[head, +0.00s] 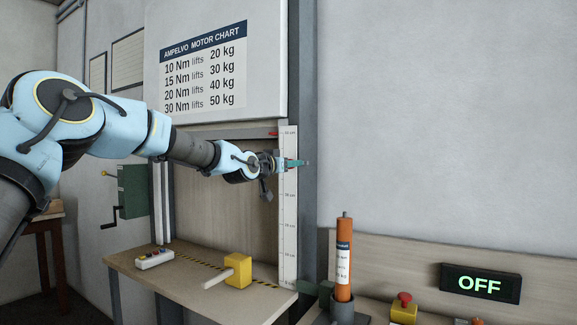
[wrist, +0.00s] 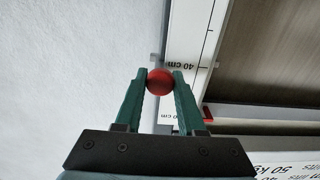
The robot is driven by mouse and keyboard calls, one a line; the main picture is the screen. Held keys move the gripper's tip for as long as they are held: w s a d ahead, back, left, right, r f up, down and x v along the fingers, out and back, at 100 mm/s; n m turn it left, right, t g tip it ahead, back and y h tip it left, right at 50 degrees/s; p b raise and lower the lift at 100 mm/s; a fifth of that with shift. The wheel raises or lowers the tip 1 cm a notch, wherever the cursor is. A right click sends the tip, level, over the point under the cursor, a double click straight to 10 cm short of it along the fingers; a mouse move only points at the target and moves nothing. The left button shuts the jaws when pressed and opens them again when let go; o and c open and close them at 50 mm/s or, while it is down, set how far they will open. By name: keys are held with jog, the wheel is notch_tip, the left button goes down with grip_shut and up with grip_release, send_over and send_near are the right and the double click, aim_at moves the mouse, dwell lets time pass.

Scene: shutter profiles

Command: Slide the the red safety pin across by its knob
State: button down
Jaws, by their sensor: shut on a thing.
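The red knob of the safety pin (wrist: 159,81) sits between the two green fingertips of my gripper (wrist: 159,78) in the wrist view, with a fingertip against each side. My gripper (head: 297,163) is shut on the knob. In the head view it is at the upper part of the white ruler, by the grey post, and the knob is hidden there. The pin's shaft is not clear in either view.
The white ruler (head: 288,215) runs down beside the grey post (head: 308,200). An orange cylinder (head: 344,250) stands at right, near an OFF display (head: 480,284).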

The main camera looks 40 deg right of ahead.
jog(key=s+b, duration=0.1)
jog(key=s, duration=0.1)
jog(key=s+d+b, duration=0.1)
jog(key=shift+s, duration=0.4)
jog(key=c, duration=0.5)
grip_release()
jog(key=shift+s, duration=0.1)
jog(key=b+v, duration=0.4)
jog(key=v, duration=0.6)
jog(key=shift+a, duration=0.4)
